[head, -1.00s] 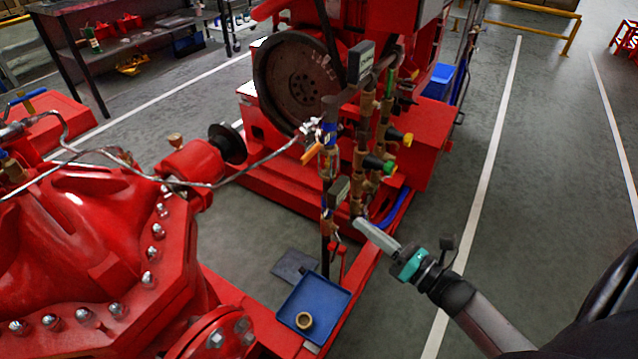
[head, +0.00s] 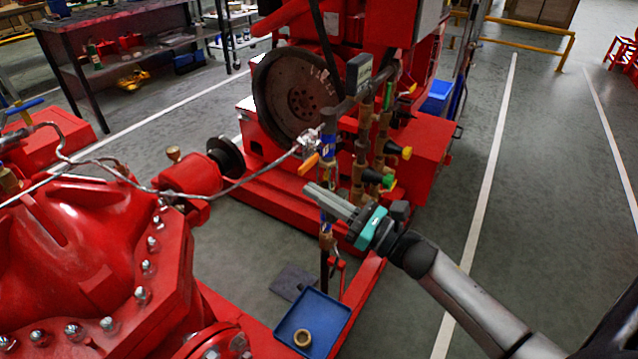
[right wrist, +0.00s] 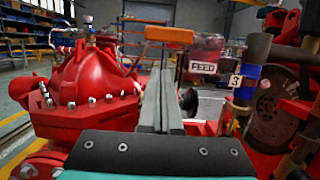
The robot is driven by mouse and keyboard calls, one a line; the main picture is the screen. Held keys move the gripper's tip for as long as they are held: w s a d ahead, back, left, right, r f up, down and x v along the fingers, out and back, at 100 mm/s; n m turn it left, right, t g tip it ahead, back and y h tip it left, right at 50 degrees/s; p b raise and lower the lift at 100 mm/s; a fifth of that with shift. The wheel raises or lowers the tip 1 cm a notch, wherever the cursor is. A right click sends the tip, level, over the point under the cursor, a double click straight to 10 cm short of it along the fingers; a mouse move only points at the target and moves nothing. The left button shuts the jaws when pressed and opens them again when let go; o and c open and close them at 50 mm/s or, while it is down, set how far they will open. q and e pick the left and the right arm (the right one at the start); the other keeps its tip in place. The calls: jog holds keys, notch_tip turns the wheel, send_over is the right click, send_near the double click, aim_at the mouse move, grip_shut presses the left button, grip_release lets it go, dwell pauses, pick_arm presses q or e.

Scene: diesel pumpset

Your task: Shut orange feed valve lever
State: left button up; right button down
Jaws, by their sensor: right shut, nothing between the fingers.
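The orange feed valve lever (head: 308,163) sticks out to the lower left from the upright pipe in the head view. In the right wrist view the lever (right wrist: 170,34) lies about level, above and just past my fingertips. A "FEED" label (right wrist: 202,67) hangs just below it, beside a blue-banded pipe (right wrist: 245,85) tagged 3. My right gripper (head: 312,190) is shut and empty, its fingers pointing left just below the lever. It also shows in the right wrist view (right wrist: 160,85). The fingers appear apart from the lever. My left gripper is not in view.
Brass valves with yellow (head: 406,152) and green (head: 389,181) ends stand close behind my right gripper. A red pump casing (head: 60,240) fills the lower left. A blue tray (head: 325,318) with a brass ring sits below.

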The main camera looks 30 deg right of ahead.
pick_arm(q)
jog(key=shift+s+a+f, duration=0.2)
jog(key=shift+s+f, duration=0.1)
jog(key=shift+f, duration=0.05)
pick_arm(e)
jog(key=shift+s+r, duration=0.1)
jog(key=shift+r, duration=1.2)
